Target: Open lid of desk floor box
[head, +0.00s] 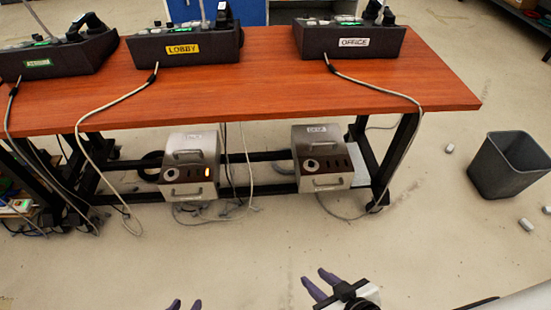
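Two silver metal floor boxes sit under the desk. The left floor box (190,143) has a lit orange spot on its front. The right floor box (318,147) has a round white dial, dark slots and no lit spot. Each has one handle on its upper plate and one lower at the front. Their small labels are too blurred to read surely, and I cannot tell how the lids stand. My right gripper (318,285) is open and empty, in front of and below the right box.
The wooden desk (262,96) overhangs the boxes and carries dark phone consoles, including the LOBBY console (184,48) and OFFICE console (352,42). Cables hang over its front edge. A grey bin (508,163) and small litter are at right. Floor before the boxes is clear.

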